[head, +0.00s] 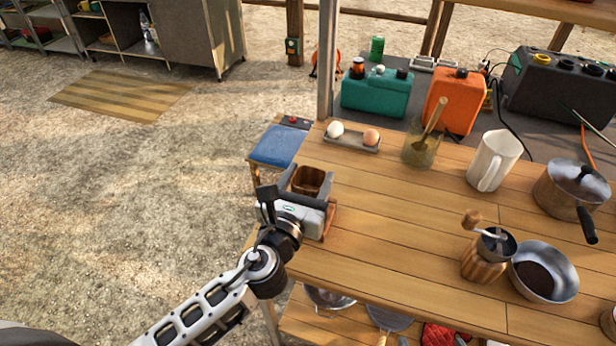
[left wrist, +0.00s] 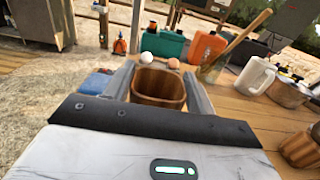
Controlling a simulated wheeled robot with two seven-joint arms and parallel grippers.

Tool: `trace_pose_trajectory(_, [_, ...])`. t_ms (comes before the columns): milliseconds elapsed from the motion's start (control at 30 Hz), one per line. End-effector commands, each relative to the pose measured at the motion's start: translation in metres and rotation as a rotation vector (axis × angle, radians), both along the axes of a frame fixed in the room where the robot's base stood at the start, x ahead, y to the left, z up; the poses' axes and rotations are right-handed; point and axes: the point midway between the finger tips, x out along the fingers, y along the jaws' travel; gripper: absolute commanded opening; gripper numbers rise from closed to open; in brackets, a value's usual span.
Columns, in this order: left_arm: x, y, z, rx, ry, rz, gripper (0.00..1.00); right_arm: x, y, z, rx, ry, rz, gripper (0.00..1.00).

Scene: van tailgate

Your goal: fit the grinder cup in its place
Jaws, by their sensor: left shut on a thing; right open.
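The grinder cup (head: 308,181) is a striped brown wooden cup with an open top. My left gripper (head: 307,187) is shut on it, one grey finger on each side, near the table's left edge. In the left wrist view the cup (left wrist: 159,86) is upright between the two fingers (left wrist: 160,92) and looks empty. Whether its base touches anything is hidden. The hand grinder (head: 485,252), with a metal top, a crank and a striped wooden body, stands on the table's right side. A reddish-brown wooden piece (head: 331,219) shows partly behind my left gripper. My right gripper is in neither view.
A tray (head: 352,143) with two eggs lies behind the cup. A glass jar (head: 421,150), a white pitcher (head: 494,160), a lidded pot (head: 570,188) and a metal bowl (head: 544,272) stand further right. The middle of the table (head: 400,220) is clear.

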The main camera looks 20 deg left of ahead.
Motion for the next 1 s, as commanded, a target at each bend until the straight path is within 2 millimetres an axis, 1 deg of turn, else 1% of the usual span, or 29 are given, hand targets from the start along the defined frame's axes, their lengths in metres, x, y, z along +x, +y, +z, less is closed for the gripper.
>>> trace_pose_trajectory(33, [0.000,0.000,-0.006,-0.001,-0.001,0.000,0.31,0.000,0.001,-0.004,0.002,-0.002,0.002,0.86])
trace_pose_trajectory(700, [0.000,0.000,-0.046,-0.002,-0.001,0.000,0.31,0.000,0.006,-0.026,0.023,-0.014,0.018,0.86])
trace_pose_trajectory(1000, [0.000,0.000,-0.059,0.000,-0.001,0.000,0.31,0.002,0.009,-0.026,0.053,-0.027,0.010,0.86])
